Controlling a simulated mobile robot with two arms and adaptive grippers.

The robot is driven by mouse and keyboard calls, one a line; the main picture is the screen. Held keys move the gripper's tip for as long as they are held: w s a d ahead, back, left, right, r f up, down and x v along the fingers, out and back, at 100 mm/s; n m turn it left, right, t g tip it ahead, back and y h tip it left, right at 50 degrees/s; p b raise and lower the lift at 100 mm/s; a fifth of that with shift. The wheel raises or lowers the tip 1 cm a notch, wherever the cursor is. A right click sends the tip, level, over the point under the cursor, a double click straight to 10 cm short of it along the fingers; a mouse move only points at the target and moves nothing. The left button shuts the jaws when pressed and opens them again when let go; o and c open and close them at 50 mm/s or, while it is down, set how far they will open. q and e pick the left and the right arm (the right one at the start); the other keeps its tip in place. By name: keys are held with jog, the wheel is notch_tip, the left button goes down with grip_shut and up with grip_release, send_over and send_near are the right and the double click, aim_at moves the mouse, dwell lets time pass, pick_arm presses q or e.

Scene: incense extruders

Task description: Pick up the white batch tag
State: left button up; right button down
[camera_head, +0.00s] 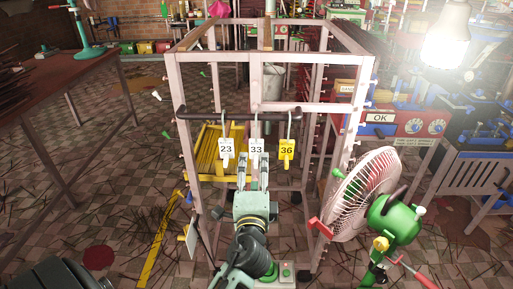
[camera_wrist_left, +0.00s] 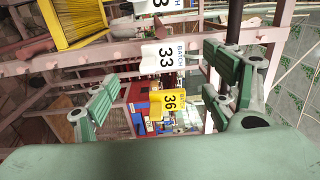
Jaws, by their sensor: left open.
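Two white batch tags hang by hooks from a dark bar: tag 23 (camera_head: 227,149) on the left and tag 33 (camera_head: 257,148) in the middle. A yellow tag 36 (camera_head: 287,150) hangs to their right. My left gripper (camera_head: 253,168) is open, its fingers pointing up at tag 33. In the left wrist view, tag 33 (camera_wrist_left: 165,58) shows between the open fingers of the gripper (camera_wrist_left: 162,76), the yellow tag (camera_wrist_left: 168,99) is below it, and part of tag 23 (camera_wrist_left: 160,5) is at the top edge. I cannot tell whether the fingers touch tag 33. My right gripper is not in view.
The dark bar (camera_head: 195,114) crosses the front of a pale pink metal frame (camera_head: 187,150) with pegs. A green fan (camera_head: 362,193) stands close on the right. A yellow slatted object (camera_head: 207,158) is behind the tags. Thin sticks litter the tiled floor.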

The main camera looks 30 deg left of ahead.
aim_at(257, 150)
pick_arm(q)
jog(key=x, duration=0.2)
jog(key=p+x, duration=0.1)
jog(key=x, duration=0.3)
jog(key=shift+w+r+p, duration=0.35)
jog(key=shift+w+p, duration=0.05)
jog(key=shift+w+a+f, duration=0.1)
jog(key=shift+w+a, duration=0.15)
jog(key=shift+w, duration=0.2)
jog(key=shift+c, duration=0.7)
jog(key=shift+s, duration=0.1)
jog(key=c, duration=1)
